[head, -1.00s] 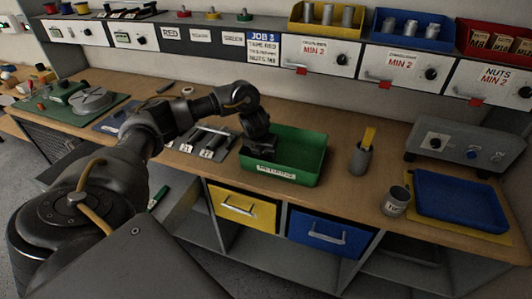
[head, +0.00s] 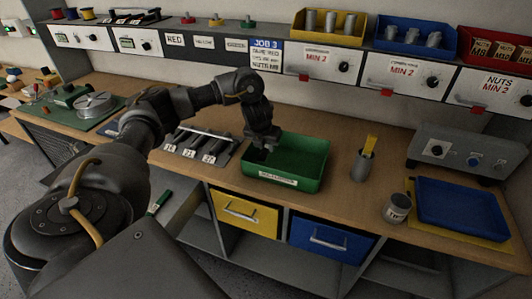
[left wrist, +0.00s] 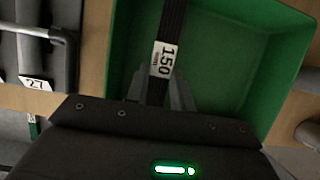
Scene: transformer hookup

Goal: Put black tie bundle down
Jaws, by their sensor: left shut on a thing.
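My left gripper (head: 266,142) is over the left back part of the green tray (head: 285,182). In the left wrist view its fingers (left wrist: 160,92) are shut on the black tie bundle (left wrist: 172,18), a dark strip of ties with a white label reading 150. The bundle lies across the view of the green tray (left wrist: 245,60). Whether it touches the tray floor cannot be told. In the head view the bundle is hard to make out against the dark gripper. My right gripper is not in view.
A rack of grey tools (head: 198,146) stands left of the tray. A grey cup with a yellow item (head: 364,165), a tin (head: 397,208) and a blue tray (head: 460,205) are to the right. Shelf bins (head: 330,40) line the back.

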